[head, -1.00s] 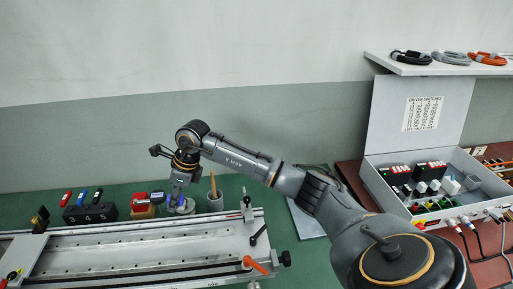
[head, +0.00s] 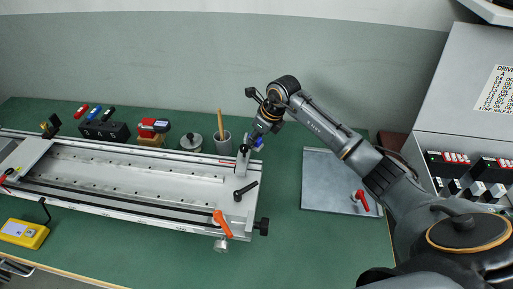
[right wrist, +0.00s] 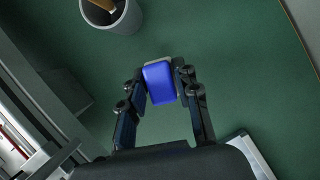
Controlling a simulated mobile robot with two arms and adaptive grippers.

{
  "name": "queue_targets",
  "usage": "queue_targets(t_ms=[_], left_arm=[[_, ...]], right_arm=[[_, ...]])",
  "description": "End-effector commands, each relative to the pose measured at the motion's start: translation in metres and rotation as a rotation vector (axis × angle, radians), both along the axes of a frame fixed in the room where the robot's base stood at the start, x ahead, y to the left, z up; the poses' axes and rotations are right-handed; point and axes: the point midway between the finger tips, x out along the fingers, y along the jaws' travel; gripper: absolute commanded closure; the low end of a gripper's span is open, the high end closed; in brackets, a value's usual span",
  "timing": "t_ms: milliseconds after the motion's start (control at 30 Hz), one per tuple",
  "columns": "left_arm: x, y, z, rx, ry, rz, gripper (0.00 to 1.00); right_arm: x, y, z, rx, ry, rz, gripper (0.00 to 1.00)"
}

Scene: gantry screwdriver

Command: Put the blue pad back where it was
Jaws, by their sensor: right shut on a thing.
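The blue pad (right wrist: 159,83) is a small block gripped between the two fingers of my right gripper (right wrist: 161,88) in the right wrist view. In the head view my right gripper (head: 256,139) is just beyond the right end of the gantry rail (head: 130,186), with a bit of the blue pad (head: 259,147) showing. The pad appears held above the green table. I cannot tell its exact height. My left gripper is not in view.
A grey cup with a wooden handle (head: 223,145) and a round metal tin (head: 191,142) stand behind the rail. A grey plate (head: 330,180) lies right. Green table (head: 310,245) is clear in front.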

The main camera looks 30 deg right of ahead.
Motion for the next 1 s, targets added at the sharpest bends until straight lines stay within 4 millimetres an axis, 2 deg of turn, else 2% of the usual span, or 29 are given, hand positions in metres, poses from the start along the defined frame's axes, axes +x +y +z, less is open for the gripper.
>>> queue_targets(t_ms=[167,333,733,767,833,1000], left_arm=[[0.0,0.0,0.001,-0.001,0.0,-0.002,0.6],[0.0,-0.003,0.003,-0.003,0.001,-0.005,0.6],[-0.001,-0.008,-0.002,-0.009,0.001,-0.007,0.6],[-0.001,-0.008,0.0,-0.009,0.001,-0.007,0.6],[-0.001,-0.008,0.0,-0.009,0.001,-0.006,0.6],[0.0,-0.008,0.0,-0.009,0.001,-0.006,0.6]], right_arm=[[-0.001,0.001,-0.015,0.002,0.002,0.001,0.94],[0.0,0.001,-0.038,0.002,0.001,0.001,0.94],[0.0,0.0,-0.046,0.0,-0.001,0.002,0.94],[0.0,0.0,-0.045,0.0,-0.001,0.002,0.63],[0.0,0.0,-0.044,0.0,-0.001,0.002,0.48],[0.0,0.0,-0.044,0.0,-0.001,0.001,0.46]])
